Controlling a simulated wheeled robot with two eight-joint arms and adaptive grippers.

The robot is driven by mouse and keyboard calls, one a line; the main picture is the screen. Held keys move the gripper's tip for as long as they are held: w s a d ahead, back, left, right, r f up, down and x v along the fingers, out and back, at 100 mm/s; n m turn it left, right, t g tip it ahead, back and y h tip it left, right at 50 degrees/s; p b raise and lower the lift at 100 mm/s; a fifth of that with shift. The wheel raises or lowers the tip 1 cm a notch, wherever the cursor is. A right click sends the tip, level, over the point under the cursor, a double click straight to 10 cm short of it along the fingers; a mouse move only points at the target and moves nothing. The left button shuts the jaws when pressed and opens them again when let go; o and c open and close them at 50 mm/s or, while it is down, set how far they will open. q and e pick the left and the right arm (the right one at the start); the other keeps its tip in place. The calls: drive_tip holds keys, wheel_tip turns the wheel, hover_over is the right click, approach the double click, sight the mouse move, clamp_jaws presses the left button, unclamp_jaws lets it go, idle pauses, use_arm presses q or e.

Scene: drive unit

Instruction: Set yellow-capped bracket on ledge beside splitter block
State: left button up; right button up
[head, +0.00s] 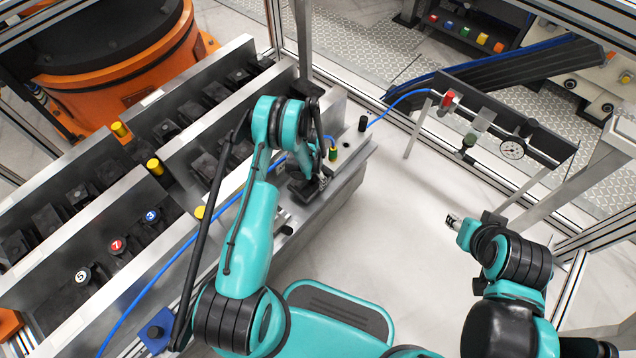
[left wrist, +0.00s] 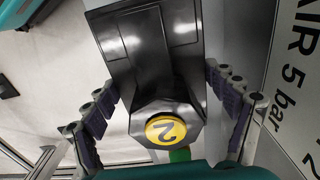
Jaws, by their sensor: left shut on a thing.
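The black bracket with a round yellow cap marked 2 (left wrist: 165,130) fills the middle of the left wrist view, between the two fingers of my left gripper (left wrist: 170,105). In the head view my left gripper (head: 318,178) is at the metal ledge (head: 352,150), shut on the bracket, which my arm and fingers mostly hide. Whether the bracket touches the ledge I cannot tell. A small green and yellow fitting (head: 333,153) stands beside the gripper with a blue hose; I cannot tell for sure which part is the splitter block. My right gripper (head: 453,222) is away over the floor.
Metal racks with black brackets fill the left, some with yellow caps (head: 155,166) and some with white, red and blue numbered caps (head: 117,245). A blue hose (head: 398,100) runs to a panel with a gauge (head: 512,149). Open floor lies right of the ledge.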

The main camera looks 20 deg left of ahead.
sight(310, 183)
use_arm(q)
drive_tip(key=shift+a+f, duration=0.15)
drive_tip(key=shift+f, duration=0.1)
wheel_tip(310, 183, down, 4)
drive_tip(key=shift+r+b, duration=0.15)
drive_tip(key=shift+b, duration=0.9)
drive_tip(key=shift+r, duration=0.1)
drive_tip(key=o, duration=1.7)
